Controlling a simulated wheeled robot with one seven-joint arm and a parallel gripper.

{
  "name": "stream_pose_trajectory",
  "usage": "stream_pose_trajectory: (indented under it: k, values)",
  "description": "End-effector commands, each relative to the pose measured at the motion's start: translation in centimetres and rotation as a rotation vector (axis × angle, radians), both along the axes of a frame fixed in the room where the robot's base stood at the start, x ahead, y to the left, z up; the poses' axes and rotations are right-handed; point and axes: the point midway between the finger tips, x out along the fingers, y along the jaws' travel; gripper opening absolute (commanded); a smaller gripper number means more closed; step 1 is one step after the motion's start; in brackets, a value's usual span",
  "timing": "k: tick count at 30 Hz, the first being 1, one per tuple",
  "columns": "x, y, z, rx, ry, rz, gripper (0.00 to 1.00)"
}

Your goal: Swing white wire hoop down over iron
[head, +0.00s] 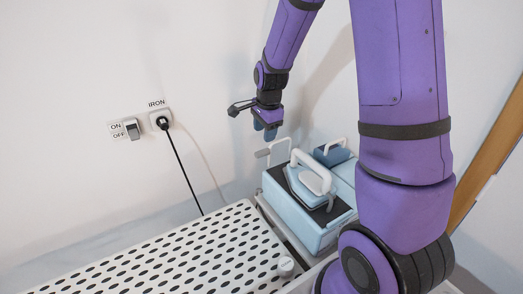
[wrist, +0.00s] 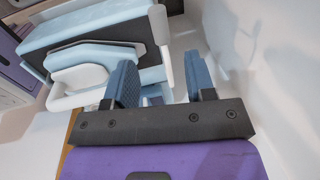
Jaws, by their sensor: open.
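The iron (head: 305,184), pale blue with a white handle, rests on a black pad on top of a light blue box (head: 320,233). In the wrist view the iron (wrist: 85,78) lies at the left. A white bar (head: 281,142), which looks like part of the wire hoop, stands up at the box's back left edge, with a grey tab beside it. The wrist view shows a white bar (wrist: 158,24) ahead of the gap between my fingers. My gripper (head: 267,133) is open, above and slightly left of the hoop. Whether the fingers touch it cannot be told.
A perforated white board (head: 190,262) fills the front left, with a small white knob (head: 286,266) near its right edge. A black cord (head: 185,170) runs from the iron socket (head: 160,120) beside a switch (head: 132,130). A darker blue item (head: 333,155) stands behind the iron.

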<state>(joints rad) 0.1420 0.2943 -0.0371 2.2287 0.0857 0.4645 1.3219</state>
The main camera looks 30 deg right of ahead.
Motion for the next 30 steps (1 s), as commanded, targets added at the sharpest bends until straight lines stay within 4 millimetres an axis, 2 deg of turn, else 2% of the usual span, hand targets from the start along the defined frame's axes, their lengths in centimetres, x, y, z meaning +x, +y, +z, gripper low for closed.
stream_pose_trajectory:
  k: [6, 13, 19, 28, 29, 30]
  values:
    - [0.5, 0.0, -4.0, 0.001, 0.005, 0.000, 0.50]
    - [1.1, 0.0, -7.0, 0.000, 0.003, 0.002, 0.50]
    - [1.3, 0.0, -8.2, 0.000, 0.001, 0.001, 0.50]
    - [1.3, 0.0, -8.4, 0.000, 0.000, 0.001, 0.50]
    - [1.3, 0.0, -8.4, 0.000, 0.000, 0.002, 0.48]
    - [1.3, 0.0, -8.4, 0.000, 0.000, 0.002, 0.39]
